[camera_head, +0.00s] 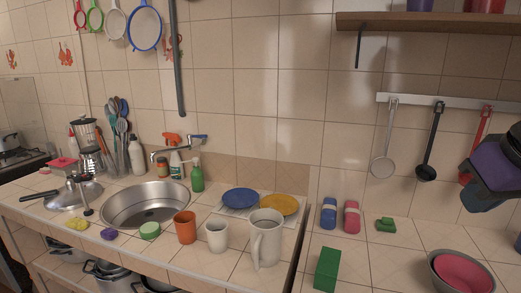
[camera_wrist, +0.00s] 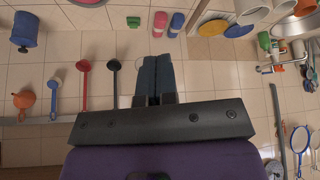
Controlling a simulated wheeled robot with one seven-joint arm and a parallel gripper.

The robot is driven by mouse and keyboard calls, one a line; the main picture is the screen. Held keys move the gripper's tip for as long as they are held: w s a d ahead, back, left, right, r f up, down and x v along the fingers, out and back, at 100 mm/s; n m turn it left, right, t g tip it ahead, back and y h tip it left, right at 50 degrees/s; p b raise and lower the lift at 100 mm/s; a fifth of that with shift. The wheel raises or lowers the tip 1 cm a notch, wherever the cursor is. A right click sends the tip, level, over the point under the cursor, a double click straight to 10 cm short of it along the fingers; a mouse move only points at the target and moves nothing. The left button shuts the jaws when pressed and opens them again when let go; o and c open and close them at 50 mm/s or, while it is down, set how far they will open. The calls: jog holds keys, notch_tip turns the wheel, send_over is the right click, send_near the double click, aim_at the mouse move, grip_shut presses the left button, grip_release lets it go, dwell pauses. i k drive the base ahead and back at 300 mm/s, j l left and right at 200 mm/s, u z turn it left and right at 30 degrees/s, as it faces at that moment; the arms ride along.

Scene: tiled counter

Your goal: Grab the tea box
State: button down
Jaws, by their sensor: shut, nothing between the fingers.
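A plain green upright box (camera_head: 327,269), the likely tea box, stands on the tiled counter at the front, right of the sink section. No label on it can be read. I cannot make it out in the wrist view. My gripper (camera_wrist: 156,76) shows in the wrist view with its two dark fingers together and nothing between them. In the head view, my purple and dark wrist is at the right edge, raised above the counter and well apart from the green box. The fingertips are not clear there.
A blue item (camera_head: 329,213), a pink item (camera_head: 352,217) and a small green object (camera_head: 386,225) lie behind the box. A grey bowl (camera_head: 440,275) holding a pink one is to its right. A white pitcher (camera_head: 266,241) stands to its left. Utensils hang from a wall rail (camera_head: 450,102).

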aim_at(326, 276)
jog(key=l+u, duration=0.9)
jog(key=i+j, duration=0.05)
